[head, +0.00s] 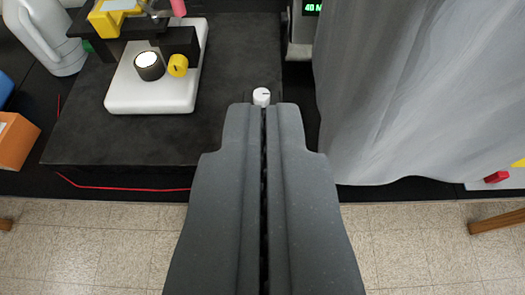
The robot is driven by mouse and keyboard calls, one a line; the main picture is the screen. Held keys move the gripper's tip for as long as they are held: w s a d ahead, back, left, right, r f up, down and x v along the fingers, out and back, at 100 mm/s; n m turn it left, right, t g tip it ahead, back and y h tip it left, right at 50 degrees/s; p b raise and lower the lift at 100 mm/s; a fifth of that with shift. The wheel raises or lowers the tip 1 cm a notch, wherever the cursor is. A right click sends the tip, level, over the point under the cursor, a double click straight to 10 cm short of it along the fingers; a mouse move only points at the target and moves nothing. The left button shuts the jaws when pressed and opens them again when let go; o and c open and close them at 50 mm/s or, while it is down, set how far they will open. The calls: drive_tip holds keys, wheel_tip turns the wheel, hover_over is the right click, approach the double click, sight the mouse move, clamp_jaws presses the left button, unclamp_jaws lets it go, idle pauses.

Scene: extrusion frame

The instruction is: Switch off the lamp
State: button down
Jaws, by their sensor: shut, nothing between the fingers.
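A lamp with a bright lit white disc (148,60) in a dark round ring sits on a white base (150,103) at the upper left. A yellow knob (178,65) is just right of the disc. A small white knob (262,96) with a dark mark is on the black surface near the top middle. My gripper (264,106) is shut and empty, with its fingertips right at the white knob in the picture. The fingers hide what lies below the knob, and I cannot tell whether they touch it.
A grey curtain (405,100) hangs at the right. A device with a green display (313,7) is at the top. A white jug (45,35) and an orange box (15,140) stand at the left. The black tabletop (130,145) is clear in front of the white base.

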drive_tip(key=w+f+g+p, duration=0.2)
drive_tip(key=w+f, duration=0.4)
drive_tip(key=f, duration=0.3)
drive_tip(key=w+f+g+p, duration=0.3)
drive_tip(key=w+f, duration=0.4)
drive_tip(key=f, duration=0.3)
drive_tip(key=shift+w+g, duration=0.3)
drive_tip(key=shift+g, duration=0.1)
drive_tip(key=shift+f, duration=0.1)
drive_tip(key=shift+w+f, duration=0.1)
